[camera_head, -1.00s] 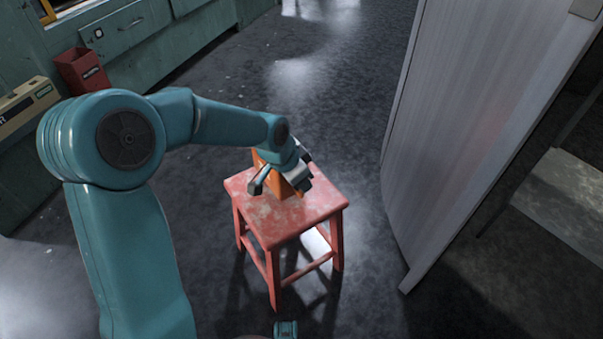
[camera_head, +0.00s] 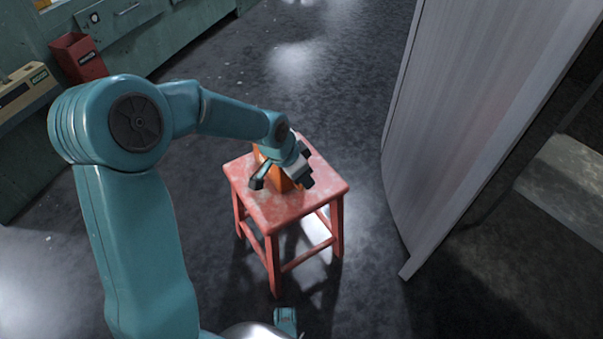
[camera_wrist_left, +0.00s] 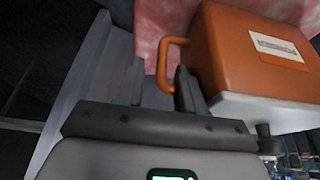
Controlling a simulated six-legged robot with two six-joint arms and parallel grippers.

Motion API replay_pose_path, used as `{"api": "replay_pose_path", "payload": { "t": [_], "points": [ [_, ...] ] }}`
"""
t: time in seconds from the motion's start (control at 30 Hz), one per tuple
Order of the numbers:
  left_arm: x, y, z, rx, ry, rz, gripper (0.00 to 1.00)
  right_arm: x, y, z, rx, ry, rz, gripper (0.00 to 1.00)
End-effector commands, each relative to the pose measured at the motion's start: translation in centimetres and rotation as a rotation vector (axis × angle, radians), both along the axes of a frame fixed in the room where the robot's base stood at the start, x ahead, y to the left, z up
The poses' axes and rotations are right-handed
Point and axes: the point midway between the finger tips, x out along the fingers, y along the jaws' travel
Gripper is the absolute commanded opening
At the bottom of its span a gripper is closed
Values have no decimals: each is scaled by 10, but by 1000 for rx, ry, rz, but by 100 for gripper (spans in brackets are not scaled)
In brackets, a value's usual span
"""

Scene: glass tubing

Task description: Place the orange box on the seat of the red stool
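The red stool (camera_head: 305,204) stands on the floor in the middle of the head view, its seat worn and pale in patches. The orange box (camera_head: 286,184) is at the far part of the seat, mostly hidden by my left gripper (camera_head: 282,177), and appears to rest there. In the left wrist view the box (camera_wrist_left: 222,60) shows a white label and a side handle, with the red seat (camera_wrist_left: 210,8) behind it. My left gripper (camera_wrist_left: 160,85) has its fingers apart; the handle lies between them, close to the right finger.
A tall grey panel (camera_head: 460,120) stands on the right, close to the stool. Green cabinets (camera_head: 150,30) line the back left, with a red bin (camera_head: 78,58) and a beige device (camera_head: 25,90) near them. The floor behind the stool is clear.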

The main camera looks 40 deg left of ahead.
Motion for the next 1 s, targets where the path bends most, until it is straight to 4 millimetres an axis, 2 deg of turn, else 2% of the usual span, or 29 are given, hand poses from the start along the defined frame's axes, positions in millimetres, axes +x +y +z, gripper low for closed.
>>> {"api": "replay_pose_path", "payload": {
  "t": [0.17,0.27,0.37,0.7,0.83,1.0],
  "points": [
    [0,0,1,0,0,0,38,0,0,0,0,0,0,41],
    [0,0,8,0,-1,0,38,-1,1,5,0,1,3,41],
    [-6,3,23,1,-2,2,38,-2,2,12,2,3,6,41],
    [-33,13,94,0,-3,2,38,-8,7,37,6,13,29,41],
    [-40,16,109,0,-1,0,38,-9,8,41,6,15,34,41],
    [-43,16,114,0,0,0,38,-9,9,41,7,16,36,41]
  ]
}}
